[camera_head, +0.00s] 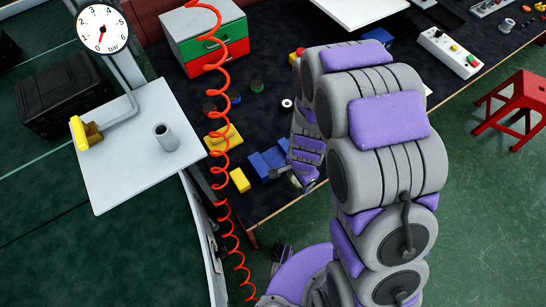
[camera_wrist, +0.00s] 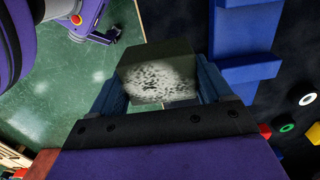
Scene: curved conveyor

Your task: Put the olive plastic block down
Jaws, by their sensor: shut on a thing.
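The olive block (camera_wrist: 157,72) fills the space between my fingers in the wrist view. Its face towards the camera is dark olive-grey with a pale, speckled patch. My gripper (camera_wrist: 160,92) is shut on it, with a blue finger on each side. In the head view my gripper (camera_head: 290,174) is low near the front edge of the dark table, right beside blue parts. The block cannot be made out there. The wrist view does not show clearly whether the block touches anything below.
Blue parts (camera_head: 267,162) lie beside my gripper; one also shows in the wrist view (camera_wrist: 245,70). Yellow blocks (camera_head: 240,180) lie to the left on the dark table (camera_head: 272,215). A red coiled hose (camera_head: 216,120) hangs left. Green floor lies beyond the table edge.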

